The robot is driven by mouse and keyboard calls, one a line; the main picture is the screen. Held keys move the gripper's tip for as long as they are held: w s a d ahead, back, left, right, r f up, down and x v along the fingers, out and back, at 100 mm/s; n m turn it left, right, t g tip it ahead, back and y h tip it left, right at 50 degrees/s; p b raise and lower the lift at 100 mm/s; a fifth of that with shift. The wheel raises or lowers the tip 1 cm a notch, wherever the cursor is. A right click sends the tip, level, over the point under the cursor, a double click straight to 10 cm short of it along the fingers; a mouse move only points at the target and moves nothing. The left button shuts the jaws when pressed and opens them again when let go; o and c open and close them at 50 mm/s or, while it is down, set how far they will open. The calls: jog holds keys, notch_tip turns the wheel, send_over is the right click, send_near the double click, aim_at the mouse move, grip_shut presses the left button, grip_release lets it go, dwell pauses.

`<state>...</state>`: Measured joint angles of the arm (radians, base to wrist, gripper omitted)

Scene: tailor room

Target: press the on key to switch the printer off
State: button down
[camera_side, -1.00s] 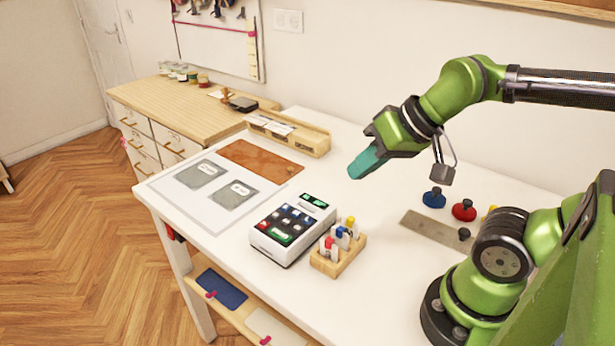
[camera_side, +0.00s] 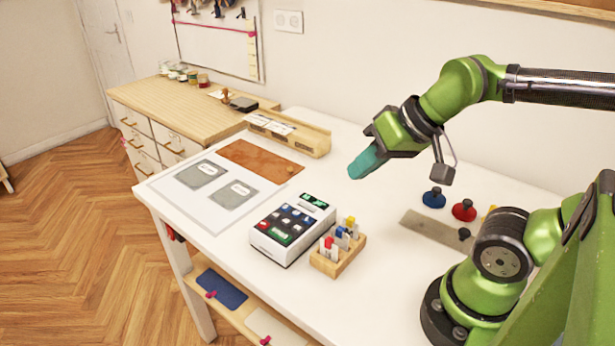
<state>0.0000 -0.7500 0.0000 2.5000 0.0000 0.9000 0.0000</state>
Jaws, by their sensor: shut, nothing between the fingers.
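The printer (camera_side: 292,229) is a small white box on the white table, with a sloped dark key panel and a lit green display (camera_side: 313,201) at its back. Its panel holds several dark and blue keys, a red key (camera_side: 264,225) and a larger green key (camera_side: 279,234) at the front. The key labels are too small to read. My gripper (camera_side: 355,173) is shut and empty, with teal fingertips. It hangs above the table, behind and to the right of the printer, clear of it.
A wooden rack (camera_side: 338,255) with coloured pieces stands right beside the printer. A metal plate (camera_side: 435,232) and blue (camera_side: 433,198) and red (camera_side: 464,210) knobs lie to the right. A brown mat (camera_side: 259,160), a sheet with grey patches (camera_side: 233,194) and a wooden tray (camera_side: 290,135) lie behind and left.

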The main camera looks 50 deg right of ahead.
jog(key=w+f+n+g+h, duration=0.1)
jog(key=w+f+n, duration=0.5)
jog(key=w+f, duration=0.3)
jog(key=w+a+r+n+t+y, duration=0.1)
jog(key=w+a+n+t, duration=0.1)
jog(key=w+a+n, duration=0.3)
jog(key=w+n, duration=0.4)
jog(key=w, duration=0.1)
jog(key=shift+r+t, duration=0.2)
jog(key=shift+t, duration=0.2)
jog(key=shift+f, duration=0.1)
